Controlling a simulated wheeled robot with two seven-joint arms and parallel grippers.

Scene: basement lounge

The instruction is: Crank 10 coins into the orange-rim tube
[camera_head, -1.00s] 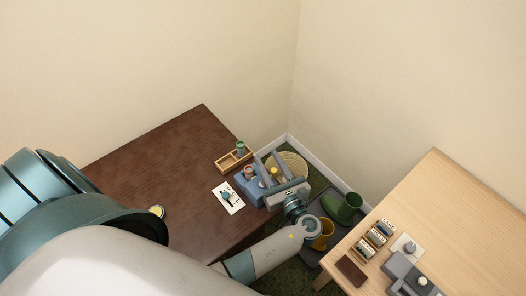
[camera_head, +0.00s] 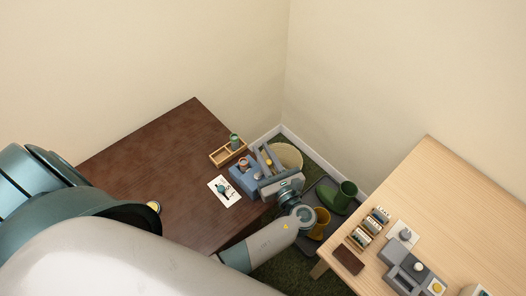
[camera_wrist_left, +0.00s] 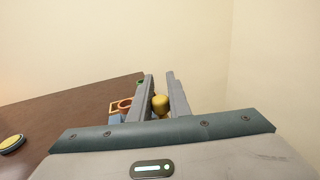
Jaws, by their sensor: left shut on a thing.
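My left gripper (camera_head: 265,161) reaches to the blue coin machine (camera_head: 243,180) on the dark table. It is shut on the yellow crank knob (camera_wrist_left: 160,104), which shows between its two grey fingers in the left wrist view. An orange-rim tube (camera_head: 243,163) stands at the machine, and its ring also shows in the left wrist view (camera_wrist_left: 125,104). Coins inside the tube are too small to make out. My right gripper is not in view.
A white picture card (camera_head: 231,199) lies in front of the machine. A yellow round button (camera_head: 154,206) sits at the table's left front. Green boots (camera_head: 341,196) and yellow boots (camera_head: 320,224) stand on a floor tray. A light wood table (camera_head: 455,190) with grey devices is at right.

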